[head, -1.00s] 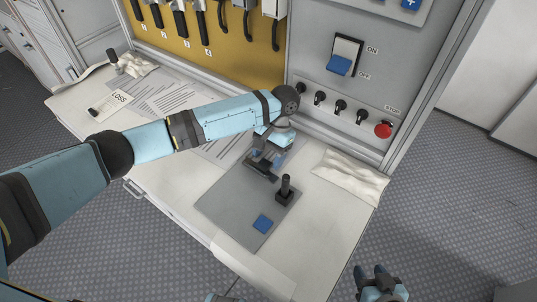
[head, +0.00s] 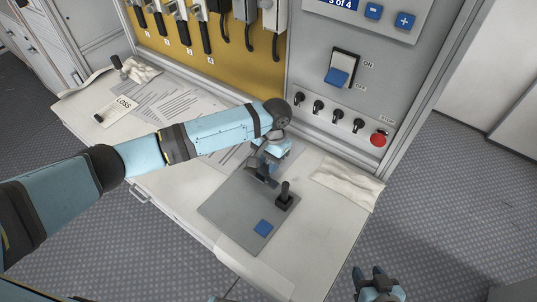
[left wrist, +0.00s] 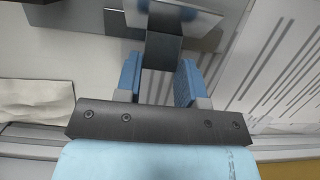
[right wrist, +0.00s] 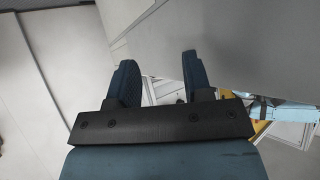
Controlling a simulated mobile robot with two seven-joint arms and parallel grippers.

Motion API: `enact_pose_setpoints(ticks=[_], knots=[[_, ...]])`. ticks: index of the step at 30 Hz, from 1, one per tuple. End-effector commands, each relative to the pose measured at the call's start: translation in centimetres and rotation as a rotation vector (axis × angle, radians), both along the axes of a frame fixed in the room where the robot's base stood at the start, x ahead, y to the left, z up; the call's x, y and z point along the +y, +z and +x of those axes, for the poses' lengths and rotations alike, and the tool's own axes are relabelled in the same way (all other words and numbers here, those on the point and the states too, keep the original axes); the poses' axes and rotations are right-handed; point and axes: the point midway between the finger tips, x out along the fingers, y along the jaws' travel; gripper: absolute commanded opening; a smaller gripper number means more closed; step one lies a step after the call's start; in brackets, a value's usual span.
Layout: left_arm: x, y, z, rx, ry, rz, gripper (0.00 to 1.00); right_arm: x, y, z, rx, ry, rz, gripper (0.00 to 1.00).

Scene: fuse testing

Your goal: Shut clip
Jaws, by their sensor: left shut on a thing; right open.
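My left gripper (head: 266,161) is over the far end of the grey board (head: 228,207). It is shut on a dark part of the clip (head: 268,180), which is mostly hidden under the hand in the head view. In the left wrist view, the dark clip part (left wrist: 162,50) stands between the two blue fingers (left wrist: 158,82), with a flat pale and dark surface behind it. I cannot tell whether the clip is fully closed. My right gripper (head: 376,280) is open and empty, low at the right, away from the board; its spread fingers show in the right wrist view (right wrist: 155,80).
On the board are a black upright lever (head: 284,193) and a blue square (head: 264,228). A white cloth (head: 345,184) lies to the right. Papers (head: 165,105) lie to the left. The panel behind has a blue switch (head: 337,77), black knobs (head: 338,117) and a red stop button (head: 378,139).

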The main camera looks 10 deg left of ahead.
Motion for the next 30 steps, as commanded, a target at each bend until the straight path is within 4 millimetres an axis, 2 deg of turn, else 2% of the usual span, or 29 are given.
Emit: enact_pose_setpoints(ticks=[1, 7, 18, 30], knots=[[0.1, 1.0, -0.3, -0.033, -0.001, -0.017, 0.12, -0.1, 1.7, 0.0, -0.008, 0.004, -0.008, 0.46], [0.4, 1.4, -0.9, -0.202, 0.0, -0.095, 0.12, -0.6, 4.0, -0.3, -0.037, 0.026, -0.039, 0.46], [0.8, 1.6, -2.0, -0.499, 0.0, -0.228, 0.12, -0.6, 6.4, -0.8, -0.03, 0.034, -0.045, 0.46], [1.2, 1.6, -2.6, -0.684, 0.001, -0.31, 0.12, -0.4, 7.7, -0.5, -0.039, 0.028, -0.036, 0.46]])
